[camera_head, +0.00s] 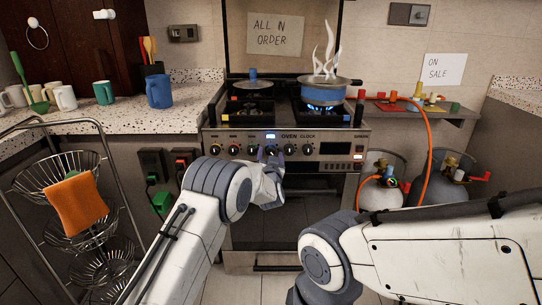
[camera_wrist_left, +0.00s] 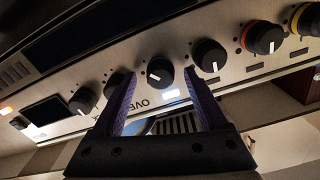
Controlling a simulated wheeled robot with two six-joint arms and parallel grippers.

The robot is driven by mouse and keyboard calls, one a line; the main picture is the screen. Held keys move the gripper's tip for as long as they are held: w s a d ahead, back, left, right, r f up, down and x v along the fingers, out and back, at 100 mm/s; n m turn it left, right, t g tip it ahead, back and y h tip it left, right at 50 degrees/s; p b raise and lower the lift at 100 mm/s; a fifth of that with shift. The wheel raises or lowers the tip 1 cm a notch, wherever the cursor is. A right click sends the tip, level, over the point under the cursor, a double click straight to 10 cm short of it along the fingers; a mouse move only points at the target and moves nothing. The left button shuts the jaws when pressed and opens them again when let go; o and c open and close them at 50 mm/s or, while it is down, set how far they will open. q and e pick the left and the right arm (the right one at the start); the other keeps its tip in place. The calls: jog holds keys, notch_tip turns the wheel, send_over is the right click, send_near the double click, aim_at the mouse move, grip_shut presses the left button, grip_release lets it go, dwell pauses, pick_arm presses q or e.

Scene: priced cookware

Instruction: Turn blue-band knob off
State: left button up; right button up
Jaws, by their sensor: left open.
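The stove's front panel (camera_head: 330,149) carries a row of dark knobs with white pointers. My left gripper (camera_head: 270,156) is at the middle of this row. In the left wrist view, my left gripper (camera_wrist_left: 160,88) is open, its two bluish-purple fingers on either side of a dark knob (camera_wrist_left: 160,71), whose pointer is tilted. I cannot tell whether the fingers touch it. No blue band is clear on this knob. Knobs with a red-orange band (camera_wrist_left: 264,38) and a yellow band (camera_wrist_left: 305,18) are farther right there. My right gripper is out of view.
A steaming pot (camera_head: 328,90) stands over a blue flame on the right burner, a pan (camera_head: 254,87) on the left one. My right arm crosses the lower right. Gas cylinders (camera_head: 380,192) and an orange hose (camera_head: 429,140) are right of the stove, a wire rack (camera_head: 50,175) left.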

pick_arm(q)
jog(key=shift+w, duration=0.4)
grip_shut()
